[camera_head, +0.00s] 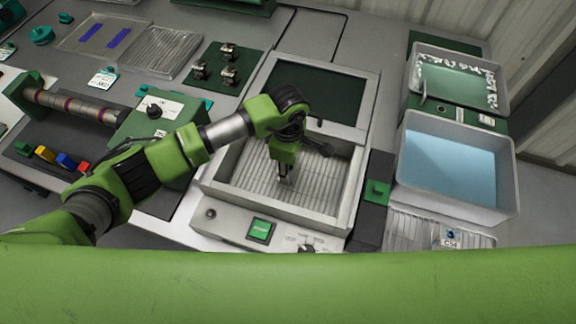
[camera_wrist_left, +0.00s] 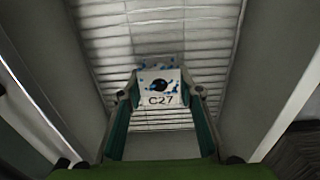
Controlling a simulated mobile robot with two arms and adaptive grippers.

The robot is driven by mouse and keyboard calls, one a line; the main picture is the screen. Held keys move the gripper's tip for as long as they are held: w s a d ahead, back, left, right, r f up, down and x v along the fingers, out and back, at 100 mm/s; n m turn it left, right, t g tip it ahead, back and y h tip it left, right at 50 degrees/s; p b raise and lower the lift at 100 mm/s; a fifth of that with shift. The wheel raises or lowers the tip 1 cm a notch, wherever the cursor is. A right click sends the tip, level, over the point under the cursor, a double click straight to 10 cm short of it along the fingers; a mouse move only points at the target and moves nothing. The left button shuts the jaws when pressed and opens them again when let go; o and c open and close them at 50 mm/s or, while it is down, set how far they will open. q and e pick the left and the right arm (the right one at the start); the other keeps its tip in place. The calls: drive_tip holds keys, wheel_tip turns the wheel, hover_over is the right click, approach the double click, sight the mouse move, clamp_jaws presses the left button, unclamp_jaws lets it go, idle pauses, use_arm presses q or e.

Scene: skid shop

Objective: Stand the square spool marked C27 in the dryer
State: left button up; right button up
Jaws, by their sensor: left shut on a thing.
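The dryer (camera_head: 218,178) is an open-topped grey box with a slatted floor; its dark-windowed lid (camera_head: 318,93) lies behind the opening. My left gripper (camera_head: 284,179) reaches down into the dryer. In the left wrist view, my left gripper (camera_wrist_left: 160,98) is shut on the square spool marked C27 (camera_wrist_left: 160,89), a pale piece with blue spots and a dark mark, with the slats behind it. In the head view the spool is mostly hidden by the gripper. I cannot tell whether it touches the slatted floor. My right gripper is out of view.
A bin of blue liquid (camera_head: 455,165) and a bin with pale green contents (camera_head: 455,80) stand at the right. A ribbed tray (camera_head: 410,228) holds a tag marked C34 (camera_head: 451,238). A striped roller (camera_head: 75,105) and colored blocks (camera_head: 65,161) are at the left.

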use_arm(q)
drive_tip(key=o, duration=1.4)
drive_tip(key=shift+r+p, duration=0.15)
drive_tip(key=shift+p, duration=0.2)
drive_tip(key=shift+w+r+b, duration=0.1)
drive_tip(key=shift+r+b, duration=0.2)
drive_tip(key=shift+r, duration=0.05)
wheel_tip(320, 180, up, 11)
drive_tip(key=b, duration=0.2)
drive_tip(key=shift+r+b, duration=0.1)
drive_tip(key=shift+b, duration=0.3)
drive_tip(key=shift+s, duration=0.2)
